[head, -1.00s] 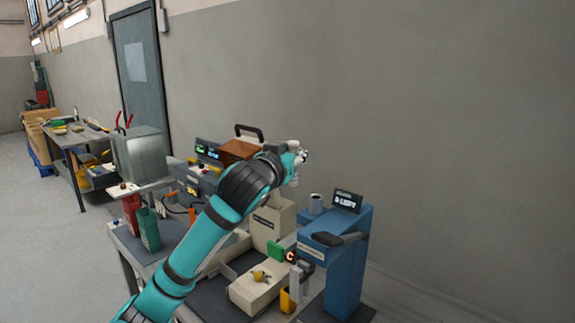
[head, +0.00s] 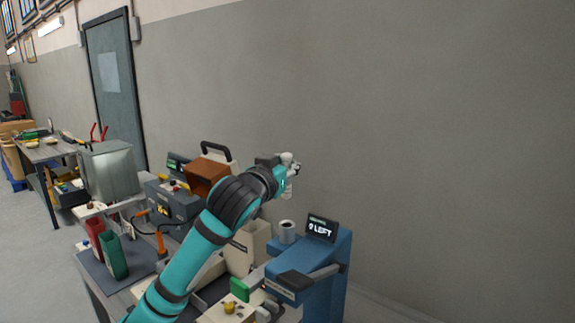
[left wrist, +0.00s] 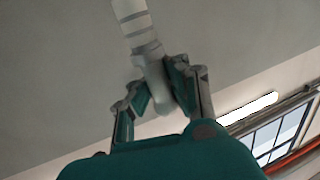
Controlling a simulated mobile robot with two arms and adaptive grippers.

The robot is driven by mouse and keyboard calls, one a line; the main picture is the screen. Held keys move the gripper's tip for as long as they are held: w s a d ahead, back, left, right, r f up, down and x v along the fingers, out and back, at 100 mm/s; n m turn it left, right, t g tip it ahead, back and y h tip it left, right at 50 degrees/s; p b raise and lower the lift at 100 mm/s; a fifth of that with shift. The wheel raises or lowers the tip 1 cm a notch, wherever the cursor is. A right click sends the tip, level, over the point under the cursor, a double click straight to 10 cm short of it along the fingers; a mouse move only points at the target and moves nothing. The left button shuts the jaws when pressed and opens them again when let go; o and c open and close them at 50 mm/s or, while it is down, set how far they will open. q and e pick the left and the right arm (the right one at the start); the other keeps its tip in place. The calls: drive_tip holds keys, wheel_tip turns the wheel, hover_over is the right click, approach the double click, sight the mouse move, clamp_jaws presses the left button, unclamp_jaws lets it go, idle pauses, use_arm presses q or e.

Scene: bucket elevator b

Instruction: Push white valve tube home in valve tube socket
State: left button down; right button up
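The white valve tube (left wrist: 137,32), pale with grey bands, runs up out of my left gripper (left wrist: 157,84) in the left wrist view. Its rounded lower end lies between the two fingers, which appear to touch it on both sides. In the head view the left gripper (head: 288,174) is small, high above the bench and against the bare wall, with white parts at its tip. It is above a grey cup-like part (head: 287,232) on the blue machine, apart from it. I cannot make out the valve tube socket for sure. My right gripper is not in view.
The blue machine (head: 335,265) with a lit display (head: 321,229) stands at the bench's right end. A brown box (head: 205,176), a grey metal box (head: 109,170) and a green bin (head: 113,257) stand further left. The space by the wall on the right is free.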

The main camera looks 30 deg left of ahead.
use_arm(q)
drive_tip(key=shift+w, duration=0.25)
wheel_tip(320, 180, down, 2)
drive_tip(key=shift+f+b, duration=0.25)
drive_tip(key=shift+b, duration=0.65)
drive_tip(key=shift+s+f+b, duration=0.1)
drive_tip(key=shift+f+b, duration=0.2)
drive_tip(key=shift+f, duration=0.05)
drive_tip(key=shift+f+b, duration=0.55)
drive_tip(key=shift+f, duration=0.7)
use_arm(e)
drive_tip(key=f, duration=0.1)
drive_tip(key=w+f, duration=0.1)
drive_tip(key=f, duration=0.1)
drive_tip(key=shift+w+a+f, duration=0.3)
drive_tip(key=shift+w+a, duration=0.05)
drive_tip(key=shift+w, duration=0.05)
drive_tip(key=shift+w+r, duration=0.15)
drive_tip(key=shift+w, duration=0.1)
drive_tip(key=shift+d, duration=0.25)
use_arm(q)
drive_tip(key=shift+p, duration=0.35)
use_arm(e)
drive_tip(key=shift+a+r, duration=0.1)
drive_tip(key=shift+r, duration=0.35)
